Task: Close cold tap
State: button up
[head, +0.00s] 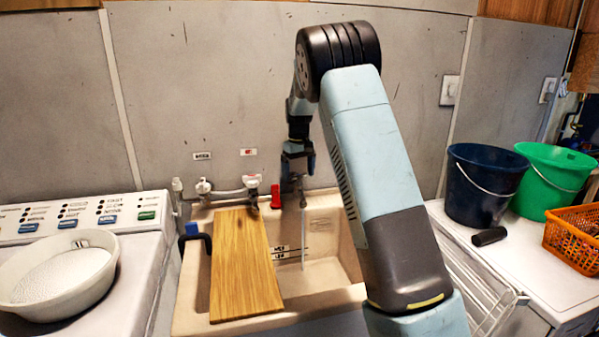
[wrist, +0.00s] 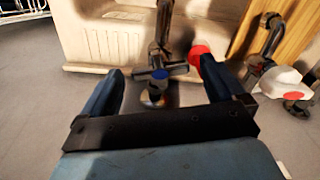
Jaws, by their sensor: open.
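The cold tap (wrist: 158,75) shows in the wrist view as a metal cross handle with a blue centre. It sits between the two spread fingers of my gripper (wrist: 160,66), with gaps visible on both sides. Its spout reaches away over the sink. In the head view my gripper (head: 298,166) points down at the wall behind the sink (head: 328,222) and mostly hides this tap. A thin pale vertical line below, seemingly running water, shows in the basin. I cannot tell how far the handle is turned.
A red object (head: 275,195) is close beside my right finger in the wrist view. A wooden board (head: 240,265) covers the sink's left part. A washing machine with a bowl (head: 60,268) is left; buckets (head: 482,190) stand right.

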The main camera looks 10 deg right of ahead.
jog(key=shift+c, duration=0.4)
jog(key=c, duration=1)
jog(key=shift+o, duration=0.2)
jog(key=shift+m, duration=1.8)
jog(key=o, duration=1)
jog(key=shift+o, duration=0.2)
notch_tip(320, 180, up, 14)
jog(key=shift+f, duration=0.15)
